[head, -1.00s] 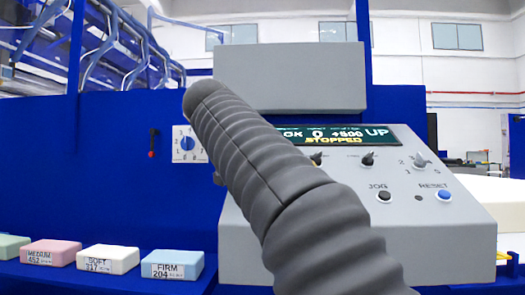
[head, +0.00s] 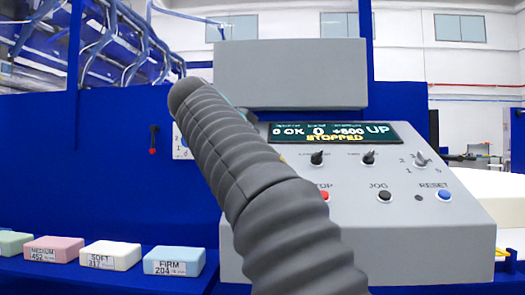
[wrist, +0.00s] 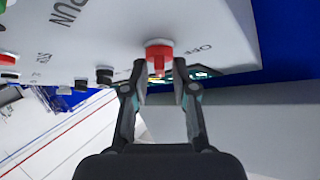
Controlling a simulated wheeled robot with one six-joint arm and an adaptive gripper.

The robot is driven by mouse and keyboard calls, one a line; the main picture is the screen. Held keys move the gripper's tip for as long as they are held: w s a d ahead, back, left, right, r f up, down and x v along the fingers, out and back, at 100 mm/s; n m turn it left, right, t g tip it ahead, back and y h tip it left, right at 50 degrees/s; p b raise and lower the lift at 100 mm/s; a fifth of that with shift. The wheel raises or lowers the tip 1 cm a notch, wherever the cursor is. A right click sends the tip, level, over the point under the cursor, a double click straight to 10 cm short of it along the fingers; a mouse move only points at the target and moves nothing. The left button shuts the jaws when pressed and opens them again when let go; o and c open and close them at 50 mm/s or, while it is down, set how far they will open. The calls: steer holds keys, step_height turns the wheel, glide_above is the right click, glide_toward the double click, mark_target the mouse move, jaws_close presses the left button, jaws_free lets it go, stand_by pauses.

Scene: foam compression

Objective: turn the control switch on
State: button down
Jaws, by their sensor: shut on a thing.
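The control switch is a red knob (wrist: 158,56) with a raised handle, in the wrist view, on a light panel near the letters OFF. My gripper (wrist: 159,68) has one finger on each side of the knob's handle and is shut on it. The head view does not show the knob or the fingers; my grey ribbed arm blocks much of the console (head: 462,230) there. The display (head: 335,131) reads OK, 0, +500, UP and STOPPED.
The console has dark knobs (head: 368,157), a black JOG button (head: 385,196) and a blue RESET button (head: 444,196). Foam blocks, such as FIRM (head: 174,261), SOFT (head: 110,256) and MEDIUM (head: 54,249), lie on the blue ledge at left.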

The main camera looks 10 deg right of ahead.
steer(key=c, duration=1.2)
jaws_free()
steer(key=shift+f, duration=0.15)
steer(key=shift+c, duration=0.2)
steer(key=shift+a, duration=0.1)
steer(key=v, duration=1.2)
